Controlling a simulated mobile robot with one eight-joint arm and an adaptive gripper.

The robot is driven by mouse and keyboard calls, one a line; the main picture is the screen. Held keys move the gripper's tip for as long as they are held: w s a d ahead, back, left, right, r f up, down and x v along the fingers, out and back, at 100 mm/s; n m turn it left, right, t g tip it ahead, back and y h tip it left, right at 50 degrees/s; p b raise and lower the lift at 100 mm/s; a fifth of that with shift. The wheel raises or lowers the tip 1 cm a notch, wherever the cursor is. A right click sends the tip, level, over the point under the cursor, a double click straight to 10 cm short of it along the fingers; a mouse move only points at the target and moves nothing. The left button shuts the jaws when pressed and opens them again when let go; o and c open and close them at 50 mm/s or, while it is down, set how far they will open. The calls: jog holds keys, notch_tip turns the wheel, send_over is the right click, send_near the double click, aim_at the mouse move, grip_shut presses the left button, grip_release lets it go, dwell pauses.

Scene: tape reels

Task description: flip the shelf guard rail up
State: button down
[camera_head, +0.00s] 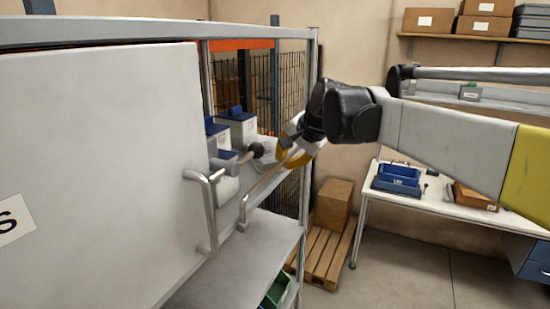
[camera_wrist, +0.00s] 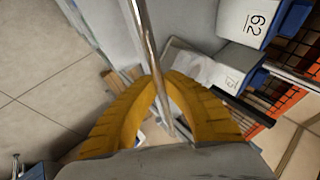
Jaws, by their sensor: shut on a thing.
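The shelf guard rail (camera_head: 266,187) is a thin grey metal bar along the front edge of the upper shelf. Its near end bends down at the shelf edge, and its far end is hidden behind my gripper (camera_head: 292,147). In the wrist view the rail (camera_wrist: 148,45) runs between the curved yellow fingers of my gripper (camera_wrist: 160,88), which are shut around it. The rail appears at about the shelf's level; its exact tilt is hard to tell.
A white cabinet door (camera_head: 95,170) with a bar handle (camera_head: 207,215) stands close on the left. Grey bins with blue tops (camera_head: 238,128) sit behind the rail. A workbench (camera_head: 440,205) and a box on a pallet (camera_head: 333,203) stand beyond. Floor at lower right is clear.

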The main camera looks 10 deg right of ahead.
jog(key=shift+a+g+h, duration=0.1)
jog(key=shift+g+h, duration=0.2)
jog(key=c, duration=1.5)
grip_release()
jog(key=shift+w, duration=0.1)
jog(key=v, duration=1.2)
jog(key=s+f+n+b, duration=0.3)
jog(key=s+f+b, duration=0.5)
jog(key=f, duration=1.4)
jog(key=s+d+f+n+h+b, duration=0.1)
jog(key=s+f+b, duration=0.7)
jog(key=f+b, duration=1.1)
jog(key=s+d+f+n+h+b, duration=0.1)
jog(key=s+f+n+b, duration=0.3)
jog(key=f, duration=2.1)
jog(key=shift+s+d+f+n+b, duration=0.15)
jog(key=shift+s+b, duration=1)
jog(key=shift+b, duration=1.45)
jog(key=shift+s+d+f+n+b, duration=0.15)
jog(key=shift+s+b, duration=1)
jog(key=shift+b, duration=1.4)
